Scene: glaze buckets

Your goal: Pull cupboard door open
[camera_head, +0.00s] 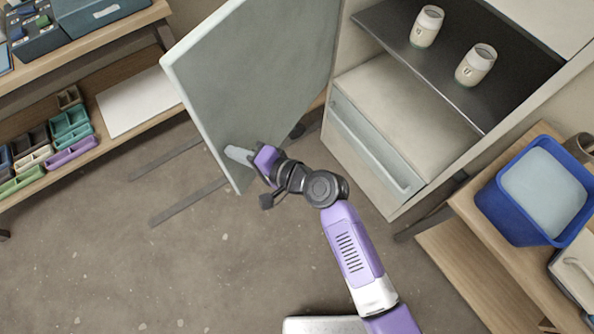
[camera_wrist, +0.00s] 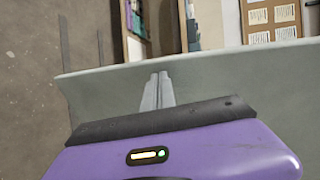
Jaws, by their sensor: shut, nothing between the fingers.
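The cupboard door (camera_head: 262,75) is a pale grey-green panel and stands wide open, swung out to the left of the cupboard (camera_head: 410,205). My gripper (camera_head: 236,153) is shut and empty, with its pale fingers at the lower part of the door's visible face. In the wrist view the closed fingers (camera_wrist: 158,90) lie in front of the door panel (camera_wrist: 240,75), close to its edge. I cannot tell whether they touch it. No door handle shows.
Two labelled jars (camera_head: 426,27) (camera_head: 475,64) stand on the dark cupboard shelf (camera_head: 400,30). A blue bucket (camera_head: 510,205) stands on a wooden bench at right. Shelving with trays (camera_head: 70,125) is at left. The floor (camera_head: 150,260) at lower left is clear.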

